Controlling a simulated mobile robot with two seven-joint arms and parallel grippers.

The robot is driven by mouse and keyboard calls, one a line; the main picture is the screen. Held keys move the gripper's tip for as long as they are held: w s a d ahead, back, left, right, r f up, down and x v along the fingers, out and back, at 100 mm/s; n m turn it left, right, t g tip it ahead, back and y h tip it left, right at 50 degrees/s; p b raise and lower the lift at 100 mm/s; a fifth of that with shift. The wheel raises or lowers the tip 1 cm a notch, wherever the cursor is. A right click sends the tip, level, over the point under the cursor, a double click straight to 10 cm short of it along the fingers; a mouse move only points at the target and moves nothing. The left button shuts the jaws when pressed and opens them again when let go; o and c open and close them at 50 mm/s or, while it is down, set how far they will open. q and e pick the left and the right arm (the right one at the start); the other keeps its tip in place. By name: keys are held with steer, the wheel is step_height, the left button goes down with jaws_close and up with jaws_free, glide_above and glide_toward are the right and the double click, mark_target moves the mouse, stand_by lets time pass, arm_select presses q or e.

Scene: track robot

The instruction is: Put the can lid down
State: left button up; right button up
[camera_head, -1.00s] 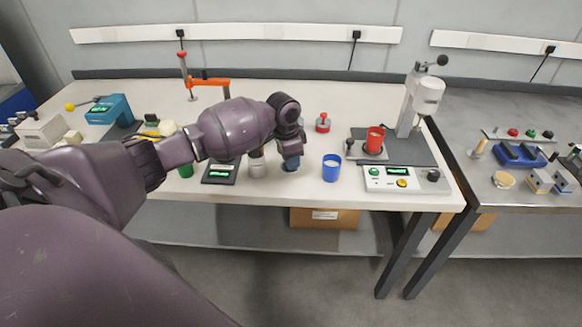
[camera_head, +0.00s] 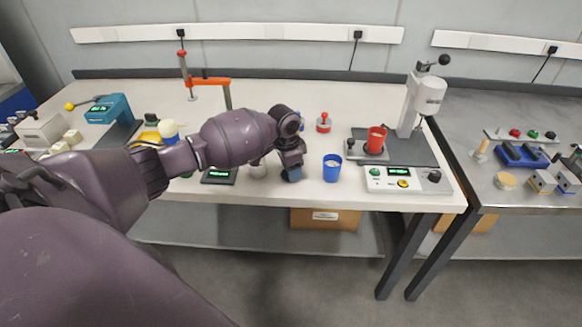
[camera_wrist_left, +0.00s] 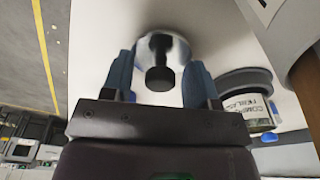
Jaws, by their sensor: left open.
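The can lid (camera_wrist_left: 176,48) shows in the left wrist view as a pale round disc with a black knob (camera_wrist_left: 159,77) standing up from it. My left gripper (camera_wrist_left: 158,82) is open, with one blue finger on each side of the knob. I cannot tell whether the fingers touch the lid. In the head view my left gripper (camera_head: 291,174) is low over the front of the white bench, left of a blue cup, and hides the lid. A can with a printed label (camera_wrist_left: 250,108) stands right of the fingers in the wrist view. My right gripper is not in view.
The blue cup (camera_head: 331,170) stands close to the right of the gripper. A press (camera_head: 408,125) with a red cup (camera_head: 376,138) stands farther right. A dark scale (camera_head: 219,175) lies to the left. A red-knobbed object (camera_head: 323,123) stands behind.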

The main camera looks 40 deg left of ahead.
arm_select(q)
step_height(320, 180, up, 12)
steer(key=s+p, duration=0.1)
steer(key=p, duration=0.1)
steer(key=shift+t+h, duration=0.6)
steer(key=shift+t, duration=0.2)
steer(key=s+d+f, duration=0.1)
steer(key=f, duration=0.2)
steer(key=s+d+f, duration=0.1)
steer(key=d+f, duration=0.1)
steer(key=s+d+f, duration=0.2)
steer(key=f, duration=0.1)
steer(key=shift+d+f, duration=0.1)
steer(key=shift+f, duration=0.2)
steer(key=s+d+f+n+t+h, duration=0.1)
steer(key=s+d+f+t, duration=0.2)
steer(key=s+d+f, duration=0.35)
steer(key=s+f+n+t+y, duration=0.1)
steer(key=s+f+n+t, duration=0.1)
steer(key=s, duration=0.7)
steer(key=s+a+f+n+t+y, duration=0.1)
steer(key=s+f+n+t+y, duration=0.1)
steer(key=s, duration=0.7)
steer(key=shift+s+a+f+n+t, duration=0.15)
steer(key=shift+s+f+n+t, duration=0.15)
steer(key=shift+f+n+t, duration=0.45)
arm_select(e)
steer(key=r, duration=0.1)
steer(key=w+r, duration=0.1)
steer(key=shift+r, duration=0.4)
